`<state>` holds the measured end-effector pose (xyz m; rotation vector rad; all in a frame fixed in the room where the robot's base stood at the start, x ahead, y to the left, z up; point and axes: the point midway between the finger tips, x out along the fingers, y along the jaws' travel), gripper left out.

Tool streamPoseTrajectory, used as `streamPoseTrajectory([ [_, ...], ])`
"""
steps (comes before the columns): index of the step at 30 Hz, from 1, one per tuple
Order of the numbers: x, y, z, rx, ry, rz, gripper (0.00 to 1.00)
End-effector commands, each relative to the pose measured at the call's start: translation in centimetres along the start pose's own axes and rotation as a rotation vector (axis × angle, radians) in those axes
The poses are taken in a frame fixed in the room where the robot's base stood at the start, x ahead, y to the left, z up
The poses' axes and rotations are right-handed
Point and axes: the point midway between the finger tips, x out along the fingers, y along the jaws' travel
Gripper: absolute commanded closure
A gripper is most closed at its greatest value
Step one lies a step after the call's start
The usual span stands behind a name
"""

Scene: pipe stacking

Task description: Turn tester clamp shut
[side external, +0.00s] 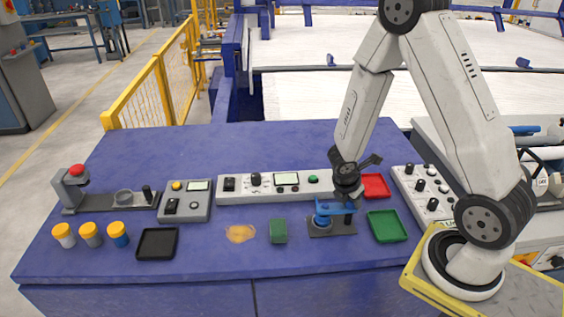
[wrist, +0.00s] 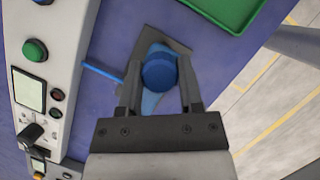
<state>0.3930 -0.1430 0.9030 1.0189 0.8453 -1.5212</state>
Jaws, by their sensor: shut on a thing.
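The tester clamp appears to be the blue fixture (side external: 336,207) on a dark base plate at the right of the blue table. In the wrist view, its round blue part (wrist: 160,72) lies between my fingers, with a thin blue bar (wrist: 101,73) reaching out to the left. My gripper (side external: 347,196) points down over the fixture; its two fingers also show in the wrist view (wrist: 160,95), one on each side of the blue part, shut on it. The exact contact is partly hidden, and I cannot tell how far the clamp is turned.
A green tray (side external: 387,227) and a red tray (side external: 376,187) lie to the right. A green block (side external: 278,231) stands to the left. A white control panel (side external: 273,187) runs behind. A black tray (side external: 157,243) and several orange-lidded jars (side external: 90,234) are at far left.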

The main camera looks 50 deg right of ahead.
Motion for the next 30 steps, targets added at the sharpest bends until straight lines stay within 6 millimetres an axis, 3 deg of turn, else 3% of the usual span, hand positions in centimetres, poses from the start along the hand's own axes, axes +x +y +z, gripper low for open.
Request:
streamPoseTrajectory([
  [5, 0.28, -0.27, -0.15, -0.008, 0.005, -0.007, 1.00],
  [6, 0.28, -0.26, -0.15, -0.008, 0.005, -0.007, 0.41],
  [8, 0.28, -0.28, -0.15, -0.007, 0.005, -0.008, 0.22],
  [9, 0.28, -0.31, -0.14, -0.007, 0.004, -0.009, 0.19],
  [30, -0.41, -0.31, -0.09, -0.001, 0.001, -0.009, 0.19],
])
